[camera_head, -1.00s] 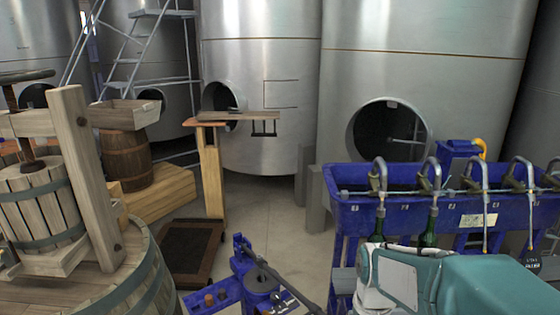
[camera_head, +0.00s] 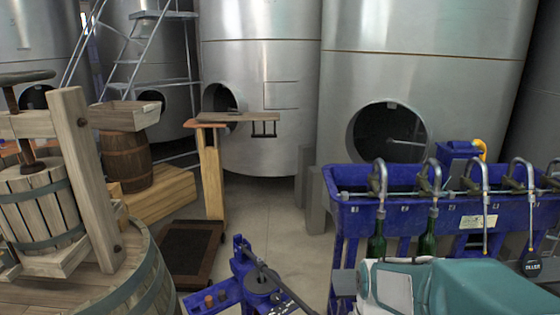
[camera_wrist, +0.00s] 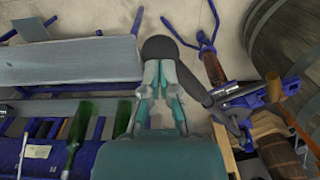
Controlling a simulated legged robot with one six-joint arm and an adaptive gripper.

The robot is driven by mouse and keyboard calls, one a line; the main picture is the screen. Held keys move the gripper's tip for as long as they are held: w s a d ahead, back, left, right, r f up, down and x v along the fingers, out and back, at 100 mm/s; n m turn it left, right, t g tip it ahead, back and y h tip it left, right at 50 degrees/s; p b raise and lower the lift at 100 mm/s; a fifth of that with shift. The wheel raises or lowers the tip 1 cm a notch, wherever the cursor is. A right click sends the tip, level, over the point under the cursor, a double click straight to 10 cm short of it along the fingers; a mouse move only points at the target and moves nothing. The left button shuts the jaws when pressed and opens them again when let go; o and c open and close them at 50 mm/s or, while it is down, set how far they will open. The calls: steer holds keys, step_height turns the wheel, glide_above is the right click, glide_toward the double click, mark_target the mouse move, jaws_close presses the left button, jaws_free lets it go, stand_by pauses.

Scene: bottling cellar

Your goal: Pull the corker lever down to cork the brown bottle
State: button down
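The blue corker (camera_head: 262,281) stands on the floor at the bottom middle of the head view. Its dark lever (camera_head: 292,291) slants down to the lower right and leaves the picture. In the wrist view the corker (camera_wrist: 243,102) is right of centre, and its lever (camera_wrist: 192,84) reaches up left to a thick black end. My gripper (camera_wrist: 159,68) has its fingertips at the near edge of that black end. A narrow gap shows between the fingers; whether they grip the lever is unclear. A brown bottle (camera_wrist: 213,69) appears beside the corker. The head view does not show the gripper.
A blue filler trough (camera_head: 347,218) with spouts and green bottles (camera_head: 428,238) stands at the right, close to my arm. A wooden press and barrel (camera_head: 120,290) fill the left.

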steer(key=shift+s+f, duration=0.1)
steer(key=shift+f, duration=1.25)
steer(key=shift+f, duration=0.1)
steer(key=shift+d+f, duration=0.1)
steer(key=shift+f, duration=1.15)
steer(key=shift+f, duration=0.15)
steer(key=shift+f, duration=0.2)
steer(key=shift+r, duration=0.1)
steer(key=shift+r, duration=4.5)
